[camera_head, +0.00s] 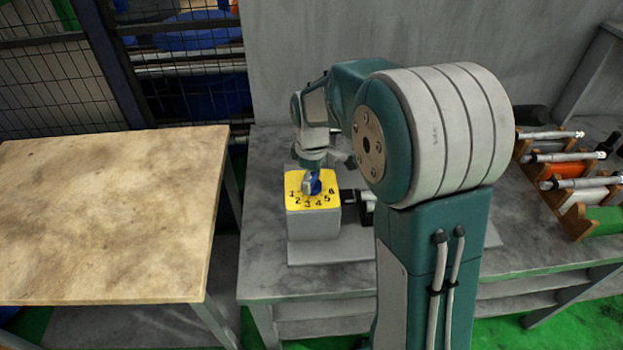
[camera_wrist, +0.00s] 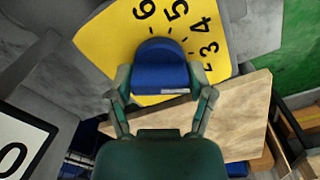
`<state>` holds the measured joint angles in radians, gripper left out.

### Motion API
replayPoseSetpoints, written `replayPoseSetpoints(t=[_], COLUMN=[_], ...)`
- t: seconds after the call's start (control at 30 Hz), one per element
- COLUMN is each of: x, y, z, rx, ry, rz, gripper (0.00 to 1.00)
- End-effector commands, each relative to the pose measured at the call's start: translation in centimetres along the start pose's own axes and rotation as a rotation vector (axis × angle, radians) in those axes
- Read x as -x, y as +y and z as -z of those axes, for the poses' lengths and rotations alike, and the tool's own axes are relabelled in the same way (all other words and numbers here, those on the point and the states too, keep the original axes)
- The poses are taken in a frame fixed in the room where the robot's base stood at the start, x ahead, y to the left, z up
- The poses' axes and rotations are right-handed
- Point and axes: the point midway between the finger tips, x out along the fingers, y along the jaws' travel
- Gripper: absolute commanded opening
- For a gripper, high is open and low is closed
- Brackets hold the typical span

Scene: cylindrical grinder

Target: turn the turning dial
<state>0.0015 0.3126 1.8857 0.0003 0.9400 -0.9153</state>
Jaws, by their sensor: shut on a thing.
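The turning dial is a blue knob (camera_head: 314,184) on a yellow number plate (camera_head: 303,204), on top of a grey box (camera_head: 312,227) on the grey workbench. In the wrist view the blue knob (camera_wrist: 160,68) stands between my two fingers, in front of the yellow plate (camera_wrist: 112,38) with black numbers and tick marks. My gripper (camera_wrist: 160,92) is shut on the knob from both sides. In the head view my gripper (camera_head: 313,172) reaches down onto the knob from above, and my arm hides part of the plate. The knob's pointer direction is hard to tell.
A wooden-topped table (camera_head: 110,210) stands to the left, with a gap before the workbench (camera_head: 300,290). A rack with several tools (camera_head: 570,170) is on the bench at the right. A grey wall (camera_head: 310,50) rises behind. A small dark fixture sits right of the box.

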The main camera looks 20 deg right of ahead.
Motion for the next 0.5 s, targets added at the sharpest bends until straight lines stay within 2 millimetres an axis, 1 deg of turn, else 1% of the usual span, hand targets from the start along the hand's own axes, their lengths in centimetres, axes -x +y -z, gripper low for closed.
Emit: replayPoseSetpoints(t=[0.03, 0.23, 0.5], x=[-0.59, -0.59, -0.59], y=[-0.25, -0.22, -0.2], z=[-0.23, -0.23, -0.23], rx=[0.03, 0.131, 0.193], ry=[-0.01, -0.01, -0.009], rz=[0.012, 0.013, 0.013], gripper=[0.21, 0.21, 0.21])
